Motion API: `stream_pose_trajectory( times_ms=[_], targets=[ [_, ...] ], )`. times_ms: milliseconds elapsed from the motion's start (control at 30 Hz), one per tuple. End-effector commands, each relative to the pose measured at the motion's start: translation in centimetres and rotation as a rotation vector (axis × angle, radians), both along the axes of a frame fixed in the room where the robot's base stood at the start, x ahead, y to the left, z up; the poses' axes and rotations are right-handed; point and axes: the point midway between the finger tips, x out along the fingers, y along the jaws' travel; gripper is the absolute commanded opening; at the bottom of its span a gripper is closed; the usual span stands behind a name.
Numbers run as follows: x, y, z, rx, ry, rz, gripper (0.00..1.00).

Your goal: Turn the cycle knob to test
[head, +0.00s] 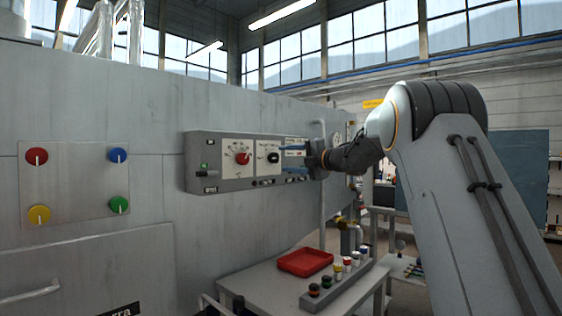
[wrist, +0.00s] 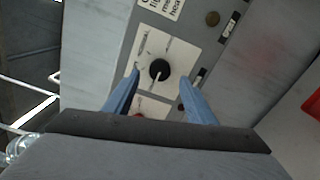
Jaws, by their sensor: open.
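A black round knob (head: 273,158) sits on a white plate on the grey control box (head: 222,182), right of a red knob (head: 242,158) on its own white plate. In the wrist view the black knob (wrist: 160,69) shows a white pointer line aimed toward the bottom of the picture. The printing around both knobs is too small to read, so I cannot tell which one is the cycle knob. My gripper (head: 282,158) is open and empty, its blue fingers facing the black knob. In the wrist view my gripper (wrist: 160,77) has one fingertip on either side of the knob; contact is not visible.
A plate (head: 75,184) with red, blue, yellow and green knobs is on the wall at left. A green switch (head: 204,167) is on the box's left end. Below, a table (head: 255,284) holds a red tray (head: 305,262) and a row of coloured cylinders (head: 337,271).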

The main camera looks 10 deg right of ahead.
Motion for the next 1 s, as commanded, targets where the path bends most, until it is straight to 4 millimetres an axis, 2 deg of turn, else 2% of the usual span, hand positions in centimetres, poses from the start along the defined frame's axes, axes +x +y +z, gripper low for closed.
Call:
stream_pose_trajectory(
  times_ms=[100, 300, 767, 933, 1000],
  targets=[
    [-1.5, -1.1, 0.0, 0.0, 0.0, -0.002, 0.51],
    [-2.8, -1.9, -0.1, 0.0, 0.001, 0.0, 0.51],
    [-2.9, -2.0, 0.0, 0.004, 0.002, -0.002, 0.51],
    [-3.0, -2.2, -0.4, 0.125, 0.084, -0.113, 0.51],
    [-3.5, -2.6, -1.6, 0.241, 0.173, -0.222, 0.51]
  ],
)
